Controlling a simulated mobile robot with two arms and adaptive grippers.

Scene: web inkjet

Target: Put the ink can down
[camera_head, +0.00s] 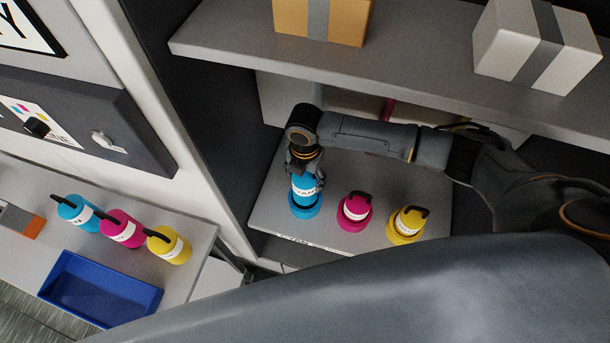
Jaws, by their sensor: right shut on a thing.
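My right gripper (304,165) reaches in from the right and is shut on a cyan ink can (305,188). The can is upright, over a cyan ring (304,211) on the grey shelf (277,196); whether its base touches the shelf I cannot tell. The gripper covers the can's top. A magenta can (355,211) and a yellow can (405,223) stand to its right on the same shelf. My left gripper is not in view.
A higher shelf (420,80) holds a cardboard box (290,18) and a white box (530,45). At left, a counter holds cyan (76,212), magenta (122,230) and yellow (170,246) cans and a blue tray (100,290).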

